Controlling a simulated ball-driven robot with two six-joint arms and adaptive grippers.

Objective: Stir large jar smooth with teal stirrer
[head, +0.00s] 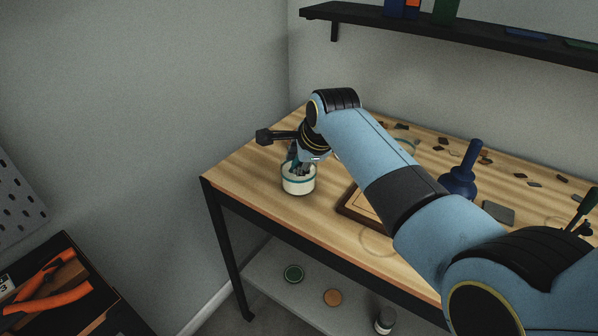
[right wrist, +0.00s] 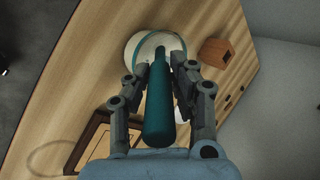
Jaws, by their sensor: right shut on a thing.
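The large jar (head: 298,184) is white with a teal band and stands on the wooden bench near its left end. My right gripper (head: 299,165) is right above the jar, pointing down. In the right wrist view my right gripper (right wrist: 160,75) is shut on the teal stirrer (right wrist: 160,110), whose handle runs between the fingers towards the jar (right wrist: 139,43). The stirrer's lower end lies over or in the jar's mouth; its tip and the jar's contents are hidden. My left gripper is not in view.
A framed tray (head: 351,206) lies right of the jar, partly behind my arm. A blue plunger-shaped tool (head: 462,180) stands farther right, among scattered dark chips. A wooden block (right wrist: 214,52) is near the jar. A shelf (head: 450,38) hangs above.

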